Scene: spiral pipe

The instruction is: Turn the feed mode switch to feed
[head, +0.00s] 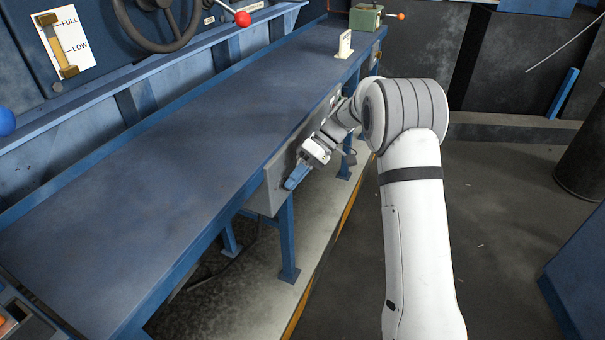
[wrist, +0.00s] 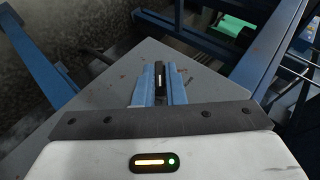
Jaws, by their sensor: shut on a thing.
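My gripper (head: 296,177) reaches to the front of a grey control box under the bench's edge in the head view. In the wrist view its two blue fingers (wrist: 159,88) are shut on a small black switch knob (wrist: 159,76) with a white line along it. The knob stands on the grey panel (wrist: 105,88), and its line runs nearly up and down in the wrist view. In the head view my gripper hides the knob. I cannot read any mode labels around it.
The long blue bench (head: 150,180) fills the left of the head view, its top mostly bare. A handwheel (head: 160,20), a red ball lever (head: 243,19) and a FULL/LOW gauge (head: 67,45) are behind it. Blue bench legs (head: 288,240) stand below. Open floor (head: 510,220) lies to the right.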

